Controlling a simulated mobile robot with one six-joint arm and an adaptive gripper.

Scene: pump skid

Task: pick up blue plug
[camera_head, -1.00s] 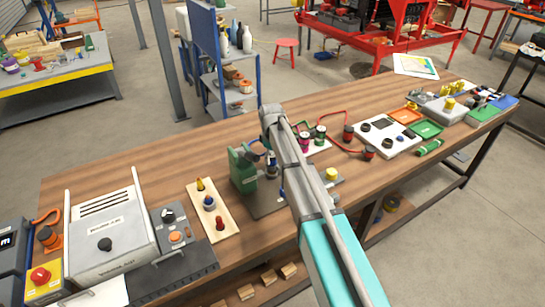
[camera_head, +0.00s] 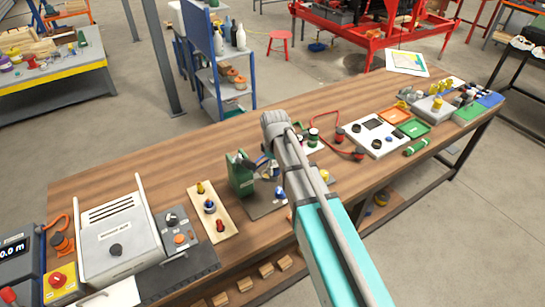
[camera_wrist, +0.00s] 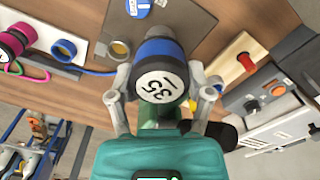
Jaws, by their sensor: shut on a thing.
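My gripper (camera_wrist: 162,95) is shut on a thick dark plug with a blue band, the blue plug (camera_wrist: 160,50). In the head view my gripper (camera_head: 267,167) is small and partly hidden by my arm, beside the green vise-like block (camera_head: 240,175) on the bench. Green also shows just below the plug in the wrist view. I cannot tell whether the plug touches the block or the dark plate (camera_wrist: 185,15).
A wooden board (camera_head: 222,228) with yellow, blue and red pieces stands left of the block, then a grey control box (camera_head: 120,245). A small blue piece (camera_head: 280,192) sits on the plate. Black and red parts with a red cable (camera_head: 322,114) lie to the right.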

